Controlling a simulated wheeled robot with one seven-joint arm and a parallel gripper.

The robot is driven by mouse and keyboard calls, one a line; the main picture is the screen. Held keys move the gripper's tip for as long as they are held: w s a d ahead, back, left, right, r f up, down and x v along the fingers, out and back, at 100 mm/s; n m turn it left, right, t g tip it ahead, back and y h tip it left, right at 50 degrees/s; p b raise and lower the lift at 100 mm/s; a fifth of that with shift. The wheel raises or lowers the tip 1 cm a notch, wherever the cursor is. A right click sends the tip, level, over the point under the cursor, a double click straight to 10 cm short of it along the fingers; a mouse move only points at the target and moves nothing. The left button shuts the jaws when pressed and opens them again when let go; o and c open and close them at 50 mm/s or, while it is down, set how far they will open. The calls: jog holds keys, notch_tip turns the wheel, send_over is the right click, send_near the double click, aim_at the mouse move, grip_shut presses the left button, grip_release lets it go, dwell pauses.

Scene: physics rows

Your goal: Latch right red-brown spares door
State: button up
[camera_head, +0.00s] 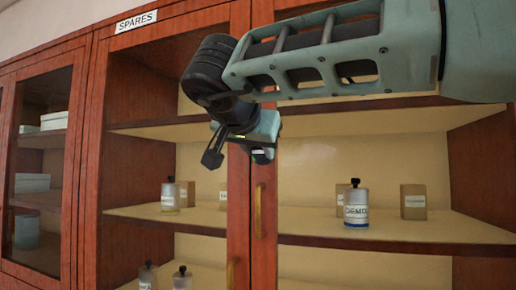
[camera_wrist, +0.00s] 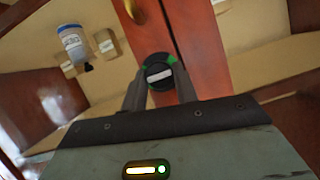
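The right red-brown spares door (camera_head: 264,235) has a brass handle (camera_head: 258,210), also seen at the top of the wrist view (camera_wrist: 135,12). Its edge lies close beside the left door (camera_head: 238,215); I cannot tell whether it is fully closed. My gripper (camera_head: 238,156) is in front of the meeting door edges, above the handle. In the wrist view, a dark round knob-like part (camera_wrist: 160,75) with a white bar lies between my fingertips, with green at both sides. I cannot tell whether the fingers press on it. The head view mostly hides this part.
A SPARES sign (camera_head: 136,21) sits on the cabinet's top frame. Shelves hold a labelled bottle (camera_head: 356,206), a small box (camera_head: 413,202) and other bottles. Another glazed cabinet (camera_head: 40,170) stands at the left. My arm crosses the upper right.

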jog(key=c, duration=0.3)
jog(key=m+y+b, duration=0.1)
jog(key=m+t+b, duration=0.1)
jog(key=m, duration=0.1)
jog(key=shift+d+f+y, duration=0.15)
jog(key=shift+d+y, duration=0.1)
jog(key=shift+y, duration=0.15)
jog(key=m+y+b, duration=0.1)
jog(key=m+t+b, duration=0.1)
jog(key=m+b, duration=0.1)
jog(key=shift+s+f+y, duration=0.1)
jog(key=shift+f+y, duration=0.1)
jog(key=shift+y, duration=0.2)
jog(key=m+b, duration=0.1)
jog(key=m+t+b, duration=0.1)
jog(key=b, duration=0.1)
jog(key=m+t+b, duration=0.1)
jog(key=m+b, duration=0.1)
jog(key=shift+d+f+y, duration=0.1)
jog(key=shift+f+y, duration=0.15)
jog(key=shift+y, duration=0.15)
jog(key=m+t+b, duration=0.1)
jog(key=m+b, duration=0.1)
jog(key=shift+b, duration=0.3)
jog(key=shift+r+m+t+b, duration=0.1)
jog(key=shift+m+t+b, duration=0.2)
jog(key=shift+m+b, duration=0.7)
